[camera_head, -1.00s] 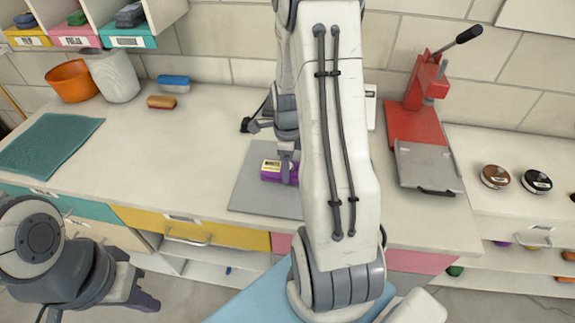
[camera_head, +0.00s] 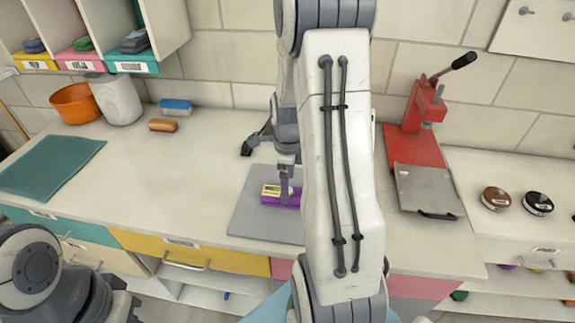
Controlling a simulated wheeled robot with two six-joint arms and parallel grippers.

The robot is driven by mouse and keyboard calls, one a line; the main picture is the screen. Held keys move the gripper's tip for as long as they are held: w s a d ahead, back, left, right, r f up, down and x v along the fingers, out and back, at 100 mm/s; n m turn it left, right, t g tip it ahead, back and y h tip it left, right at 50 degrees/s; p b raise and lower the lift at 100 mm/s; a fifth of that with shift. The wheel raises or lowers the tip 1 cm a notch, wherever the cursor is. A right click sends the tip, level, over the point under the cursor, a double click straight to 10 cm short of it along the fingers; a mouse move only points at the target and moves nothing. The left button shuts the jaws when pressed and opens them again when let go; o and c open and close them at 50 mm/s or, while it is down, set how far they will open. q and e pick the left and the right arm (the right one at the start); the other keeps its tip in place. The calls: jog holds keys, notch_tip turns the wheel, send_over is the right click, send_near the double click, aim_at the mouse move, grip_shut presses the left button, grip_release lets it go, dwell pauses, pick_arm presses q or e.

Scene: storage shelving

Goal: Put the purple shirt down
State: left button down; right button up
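The purple shirt (camera_head: 291,200) is a small folded bundle with a yellow label, at the grey mat (camera_head: 250,219) on the counter. My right gripper (camera_head: 284,195) points down at it, with a finger overlapping the shirt. My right arm hides the right part of the mat and any other finger, so I cannot tell whether the gripper is shut on the shirt. My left gripper (camera_head: 130,308) is low at the left, away from the counter top and partly cut off. Its opening is not clear.
A red press (camera_head: 415,135) stands to the right. An orange bowl (camera_head: 76,104), a white bin (camera_head: 117,100), a blue block (camera_head: 175,107) and a brown brush (camera_head: 163,125) stand at the back left. A teal mat (camera_head: 45,165) lies at the left. The counter between the mats is clear.

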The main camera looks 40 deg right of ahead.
notch_tip(320, 180, up, 9)
jog(key=shift+f, duration=0.15)
jog(key=s+a+r+n, duration=0.2)
jog(key=a+n, duration=1.3)
jog(key=a, duration=0.4)
jog(key=s+a+n+y, duration=0.1)
jog(key=s+a+n, duration=1.1)
jog(key=n, duration=0.8)
jog(key=shift+s, duration=1.2)
